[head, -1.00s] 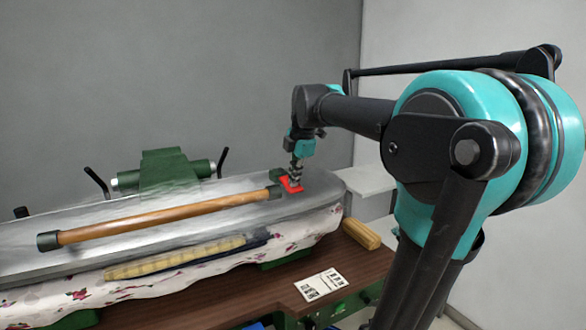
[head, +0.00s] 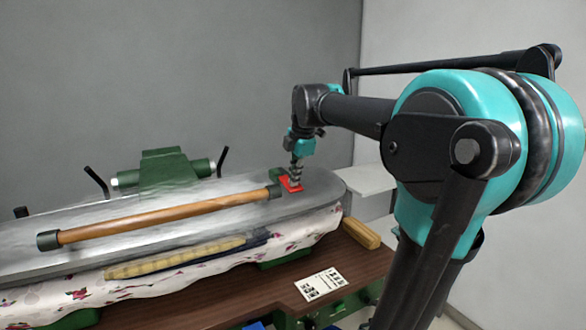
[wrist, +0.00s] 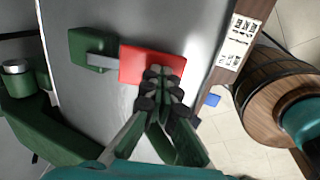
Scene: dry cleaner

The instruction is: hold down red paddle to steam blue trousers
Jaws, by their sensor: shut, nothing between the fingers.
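The red paddle (head: 291,184) sits on top of the grey press head near its right end; it also shows in the wrist view (wrist: 140,62), joined by a short grey arm to a green block (wrist: 91,51). My gripper (head: 296,180) points down onto the paddle. In the wrist view my gripper (wrist: 162,82) has its fingers together, empty, with the tips over the paddle's near part and seemingly touching it. The blue trousers (head: 262,238) show only as a dark strip between the press head and the floral padded board; the rest is hidden.
A long wooden handle (head: 165,217) runs along the front of the press head (head: 320,186). Whitish steam hangs around it. A yellowish block (head: 361,234) and a printed card (head: 320,284) lie on the brown table (head: 215,301). A barrel (wrist: 269,88) shows at right in the wrist view.

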